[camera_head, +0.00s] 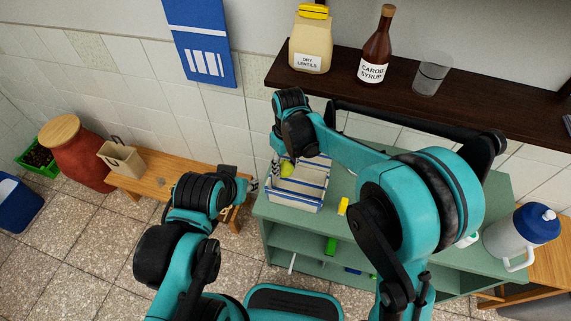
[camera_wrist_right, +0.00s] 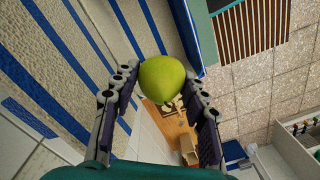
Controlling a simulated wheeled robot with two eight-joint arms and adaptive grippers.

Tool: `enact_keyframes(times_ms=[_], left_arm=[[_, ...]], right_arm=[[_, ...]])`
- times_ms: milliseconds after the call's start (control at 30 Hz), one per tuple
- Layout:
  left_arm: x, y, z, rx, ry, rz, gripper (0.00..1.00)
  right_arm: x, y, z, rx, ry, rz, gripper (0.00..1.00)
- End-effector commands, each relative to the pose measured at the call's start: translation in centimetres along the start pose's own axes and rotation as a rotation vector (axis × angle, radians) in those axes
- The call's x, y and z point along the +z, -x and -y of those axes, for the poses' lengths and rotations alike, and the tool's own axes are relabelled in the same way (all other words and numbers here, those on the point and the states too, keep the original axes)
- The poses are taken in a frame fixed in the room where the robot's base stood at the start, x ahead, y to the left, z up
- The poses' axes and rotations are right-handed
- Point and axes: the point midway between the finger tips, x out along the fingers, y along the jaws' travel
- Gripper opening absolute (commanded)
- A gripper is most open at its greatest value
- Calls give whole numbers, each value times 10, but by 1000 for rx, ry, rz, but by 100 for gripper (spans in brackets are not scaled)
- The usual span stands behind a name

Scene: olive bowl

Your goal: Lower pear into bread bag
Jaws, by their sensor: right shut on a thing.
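The pear (camera_head: 287,168) is yellow-green and shows at the back left of the bread bag. In the right wrist view the pear (camera_wrist_right: 162,79) sits between the two fingertips of my right gripper (camera_wrist_right: 163,95), which is shut on it. The bread bag (camera_head: 296,206) is cream with blue stripes and stands on the green cabinet top. Its striped cloth (camera_wrist_right: 60,70) fills the left of the right wrist view, close to the pear. I cannot tell how deep the pear is relative to the bag's rim. My left gripper (camera_head: 236,185) is low, left of the cabinet; its jaws are unclear.
A yellow block (camera_head: 343,206) lies right of the bag on the green cabinet (camera_head: 390,250). A dark shelf (camera_head: 440,100) with a lentil jar (camera_head: 311,40), syrup bottle (camera_head: 376,50) and glass (camera_head: 431,75) is above. A bench (camera_head: 160,172) with a paper bag (camera_head: 120,158) stands left.

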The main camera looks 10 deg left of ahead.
Motion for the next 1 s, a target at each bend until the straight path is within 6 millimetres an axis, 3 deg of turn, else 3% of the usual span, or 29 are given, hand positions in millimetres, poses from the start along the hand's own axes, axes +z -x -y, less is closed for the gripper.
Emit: enact_keyframes(times_ms=[1000], left_arm=[[23, -33, 0, 0, 0, 0, 40]], right_arm=[[0, -54, -2, 0, 0, 0, 32]])
